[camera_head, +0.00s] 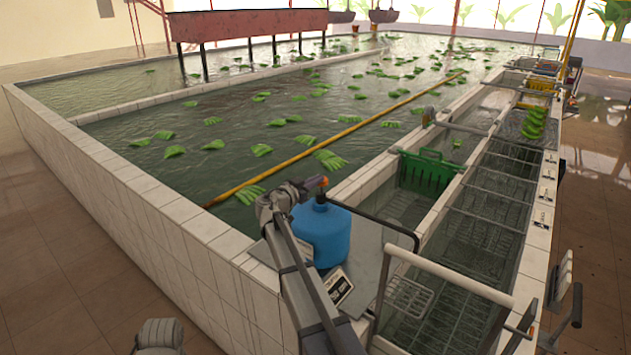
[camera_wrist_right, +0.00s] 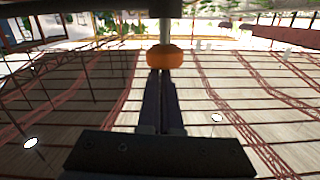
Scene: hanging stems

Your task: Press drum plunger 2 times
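The blue drum (camera_head: 321,236) stands on a grey platform at the near edge of the pool. Its plunger has an orange knob (camera_head: 323,182) on a short stem above the drum top. My right gripper (camera_head: 314,186) is at the height of the knob, over the drum, and partly hides it. In the right wrist view, the two dark fingers of this gripper (camera_wrist_right: 161,76) lie together, with the orange knob (camera_wrist_right: 164,57) just past their tips. I cannot tell whether they touch it. The knob is not between the fingers.
A metal rail (camera_head: 450,276) and a label plate (camera_head: 338,286) are right of and below the drum. A green crate (camera_head: 428,172) sits in the channel. Green banana bunches (camera_head: 330,160) float in the pool (camera_head: 230,180) behind, crossed by a yellow pole (camera_head: 290,161).

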